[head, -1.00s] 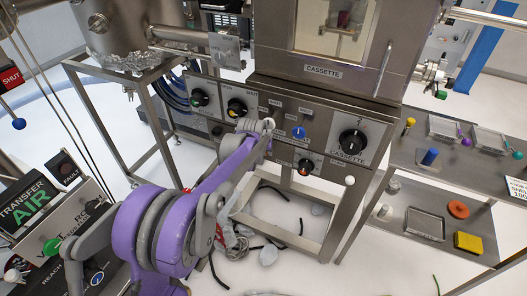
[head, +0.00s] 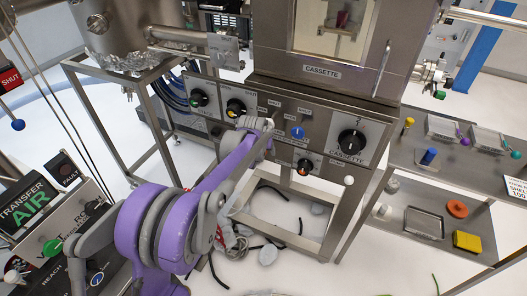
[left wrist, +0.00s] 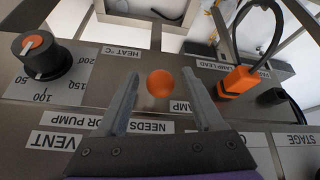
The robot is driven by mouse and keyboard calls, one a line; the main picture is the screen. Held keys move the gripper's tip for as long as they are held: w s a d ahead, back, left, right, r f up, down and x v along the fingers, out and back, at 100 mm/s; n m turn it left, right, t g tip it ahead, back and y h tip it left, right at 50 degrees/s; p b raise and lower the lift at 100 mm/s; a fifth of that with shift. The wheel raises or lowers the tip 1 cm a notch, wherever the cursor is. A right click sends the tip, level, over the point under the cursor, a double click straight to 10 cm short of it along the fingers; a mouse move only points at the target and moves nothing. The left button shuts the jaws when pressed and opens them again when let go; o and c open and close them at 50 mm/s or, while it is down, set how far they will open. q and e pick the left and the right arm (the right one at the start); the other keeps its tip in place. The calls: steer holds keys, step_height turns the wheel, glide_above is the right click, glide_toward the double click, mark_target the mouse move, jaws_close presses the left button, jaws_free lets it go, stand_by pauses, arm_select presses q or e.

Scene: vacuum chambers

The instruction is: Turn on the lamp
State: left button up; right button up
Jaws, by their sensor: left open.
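In the left wrist view an orange round knob (left wrist: 160,83) sticks out of the grey panel, beside a partly hidden label that reads "AMP". My left gripper (left wrist: 160,73) is open, with one finger on each side of the knob and a visible gap to both. I cannot tell how deep the fingertips are relative to the knob. In the head view my purple left arm reaches to the control panel (head: 328,128) under the cassette chamber, and its wrist hides the knob and fingers there. My right gripper is not in view.
An orange plug (left wrist: 238,82) with a black cable sits right of the gripper, near a "LAMP LEAD" label. A heat dial (left wrist: 42,56) is at the left. The head view shows other panel knobs (head: 297,132) and a steel shelf (head: 400,152) at the right.

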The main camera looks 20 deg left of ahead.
arm_select(q)
steer(key=shift+s+r, duration=0.1)
steer(key=v, duration=1)
steer(key=shift+r, duration=0.3)
steer(key=shift+s, duration=0.15)
